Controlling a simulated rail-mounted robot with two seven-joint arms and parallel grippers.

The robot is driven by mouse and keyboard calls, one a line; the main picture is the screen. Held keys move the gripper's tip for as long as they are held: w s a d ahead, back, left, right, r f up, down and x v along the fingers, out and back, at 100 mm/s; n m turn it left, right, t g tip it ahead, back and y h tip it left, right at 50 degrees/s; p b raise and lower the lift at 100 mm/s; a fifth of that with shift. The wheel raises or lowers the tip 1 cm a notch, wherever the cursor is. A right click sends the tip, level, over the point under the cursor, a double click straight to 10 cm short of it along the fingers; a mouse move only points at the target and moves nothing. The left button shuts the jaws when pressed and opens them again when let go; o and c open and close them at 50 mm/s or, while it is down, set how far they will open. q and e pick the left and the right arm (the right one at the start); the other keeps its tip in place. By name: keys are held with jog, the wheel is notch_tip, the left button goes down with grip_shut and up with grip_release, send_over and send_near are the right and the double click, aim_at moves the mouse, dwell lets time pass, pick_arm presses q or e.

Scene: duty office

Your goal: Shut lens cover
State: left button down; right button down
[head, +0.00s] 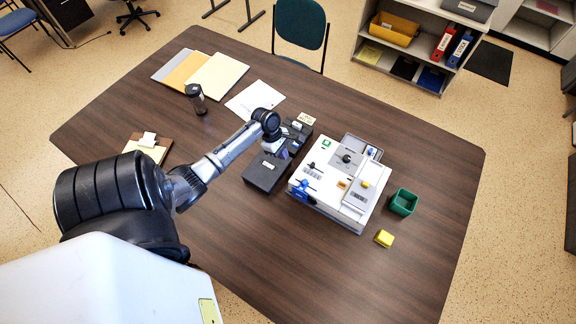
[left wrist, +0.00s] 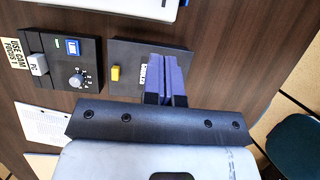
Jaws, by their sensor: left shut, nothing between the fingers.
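A flat dark box (head: 267,172) stands on the table left of the white machine; in the left wrist view its top (left wrist: 205,65) carries a small yellow tab (left wrist: 115,73) and a white label partly behind my fingers. I cannot tell for sure which part is the lens cover. My left gripper (head: 284,154) is over the box's far end; its blue-purple fingers (left wrist: 164,76) are together and empty, beside the yellow tab. Whether they touch the box is unclear. My right gripper is not in view.
A dark control box (left wrist: 62,60) with a knob, blue button and grey switch stands close beside. The white machine (head: 340,180) is to the right, with a green bin (head: 403,202) and yellow block (head: 384,239) beyond. The table's near part is clear.

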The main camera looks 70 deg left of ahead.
pick_arm(q)
jog(key=b, duration=0.1)
send_near(303, 189)
jog(key=a+f, duration=0.4)
jog(key=f, duration=0.1)
jog(key=shift+s+a, duration=0.1)
jog(key=shift+a, duration=0.2)
jog(key=shift+w+d+p, duration=0.3)
jog(key=shift+w+d, duration=0.55)
jog(key=shift+d, duration=0.35)
jog(key=shift+w+d+f, duration=0.1)
jog(key=shift+w+d, duration=0.2)
jog(key=shift+d, duration=0.2)
